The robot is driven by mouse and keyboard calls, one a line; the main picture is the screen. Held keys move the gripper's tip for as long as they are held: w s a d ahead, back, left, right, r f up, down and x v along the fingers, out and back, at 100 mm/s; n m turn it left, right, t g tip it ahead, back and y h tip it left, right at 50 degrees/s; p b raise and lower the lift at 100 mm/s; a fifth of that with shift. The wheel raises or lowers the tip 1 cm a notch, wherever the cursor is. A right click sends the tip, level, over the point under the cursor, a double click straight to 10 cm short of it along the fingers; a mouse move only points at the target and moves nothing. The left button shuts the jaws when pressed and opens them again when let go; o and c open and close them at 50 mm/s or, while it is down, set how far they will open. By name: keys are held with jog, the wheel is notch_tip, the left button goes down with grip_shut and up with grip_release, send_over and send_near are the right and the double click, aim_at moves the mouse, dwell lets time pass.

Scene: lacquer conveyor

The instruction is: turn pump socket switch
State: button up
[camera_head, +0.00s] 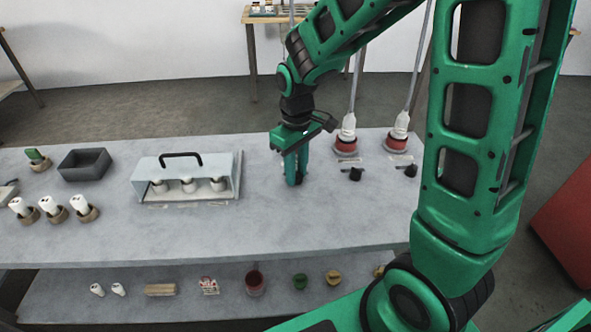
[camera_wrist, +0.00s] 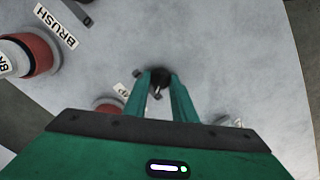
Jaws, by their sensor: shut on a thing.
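My gripper (camera_head: 294,180) points straight down at the grey table, left of two black knobs. In the wrist view its green fingers (camera_wrist: 158,92) are shut on a small black switch knob (camera_wrist: 158,77) with a pale mark on it. The fingers hide this knob in the head view. Close to the left finger is a small white label (camera_wrist: 121,90), only partly readable. Two similar black knobs, one nearer (camera_head: 355,174) and one farther right (camera_head: 410,171), stand free on the table.
Red-based sockets with white plugs and cords (camera_head: 346,143) (camera_head: 397,141) stand behind the free knobs. A label reading BRUSH (camera_wrist: 56,27) lies by one. A clear-sided case (camera_head: 228,190) and a dark tray (camera_head: 84,164) are left.

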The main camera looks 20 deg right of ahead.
jog(key=shift+n, duration=0.4)
jog(key=o, duration=1)
jog(key=shift+o, duration=0.2)
notch_tip(320, 180, up, 11)
jog(key=shift+f, duration=0.15)
jog(key=shift+w, duration=0.1)
